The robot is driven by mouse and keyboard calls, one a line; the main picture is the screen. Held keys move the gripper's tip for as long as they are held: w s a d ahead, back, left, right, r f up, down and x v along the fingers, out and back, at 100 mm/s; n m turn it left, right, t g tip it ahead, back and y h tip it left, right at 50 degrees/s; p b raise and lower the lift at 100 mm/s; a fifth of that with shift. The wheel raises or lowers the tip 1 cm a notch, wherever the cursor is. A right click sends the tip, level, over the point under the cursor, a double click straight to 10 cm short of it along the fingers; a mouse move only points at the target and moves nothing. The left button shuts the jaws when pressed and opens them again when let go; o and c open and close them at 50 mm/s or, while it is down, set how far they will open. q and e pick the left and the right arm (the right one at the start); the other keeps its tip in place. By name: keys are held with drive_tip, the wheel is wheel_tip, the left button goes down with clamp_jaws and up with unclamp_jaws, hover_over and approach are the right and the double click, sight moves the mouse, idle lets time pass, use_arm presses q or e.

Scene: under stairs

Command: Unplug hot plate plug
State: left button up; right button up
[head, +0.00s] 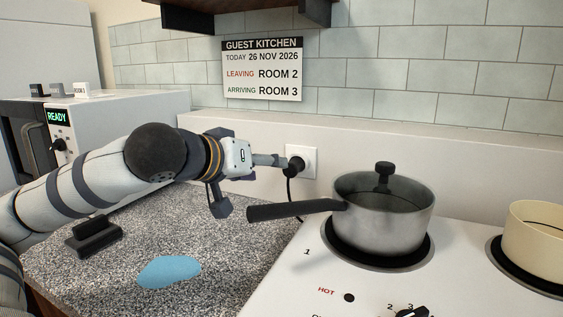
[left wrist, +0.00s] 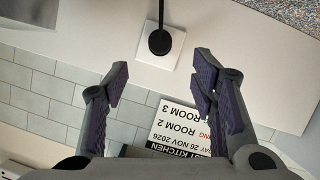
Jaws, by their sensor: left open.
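A black plug (head: 294,163) sits in a white wall socket (head: 310,155), its dark cord hanging down toward the back of the white hot plate (head: 290,285). My left gripper (head: 248,180) is open and empty just left of the plug. In the left wrist view, the plug (left wrist: 160,42) lies ahead of the spread fingertips (left wrist: 160,78), roughly centred between them and apart from them. The socket plate (left wrist: 177,57) is flat on the pale wall panel. The cord's lower end is hidden. My right gripper is not in view.
A lidded saucepan (head: 380,225) stands on the hot plate's left burner, its black handle (head: 290,210) reaching left below my gripper. A cream pot (head: 535,245) stands at right. The speckled counter holds a blue patch (head: 169,272) and a black object (head: 93,237).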

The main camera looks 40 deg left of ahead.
sight(288, 170)
use_arm(q)
drive_tip(key=x, duration=1)
drive_tip(key=shift+w+f, duration=0.25)
drive_tip(key=shift+w, duration=0.05)
clamp_jaws()
